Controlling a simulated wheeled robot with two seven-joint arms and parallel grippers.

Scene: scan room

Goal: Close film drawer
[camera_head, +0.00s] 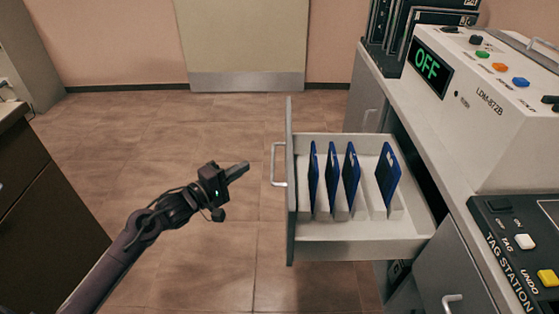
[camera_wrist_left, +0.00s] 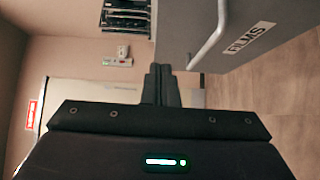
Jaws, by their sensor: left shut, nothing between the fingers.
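The film drawer (camera_head: 360,248) is pulled out from the cabinet on the right, in the head view. It holds several blue film sleeves (camera_head: 351,175) standing in white slots. Its grey front carries a bar handle (camera_head: 280,164). In the left wrist view the drawer front (camera_wrist_left: 215,45), labelled FILMS, and its handle (camera_wrist_left: 208,40) are at the upper right. My left gripper (camera_head: 240,170) is shut and empty, to the left of the handle and apart from it. Its fingers also show in the left wrist view (camera_wrist_left: 160,84). My right gripper is in no view.
The cabinet (camera_head: 455,262) carries a machine (camera_head: 490,100) with an OFF display and a tag station (camera_head: 518,240). A dark cabinet (camera_head: 35,210) stands at the left. A pale door (camera_head: 243,40) is at the back. The floor between is clear.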

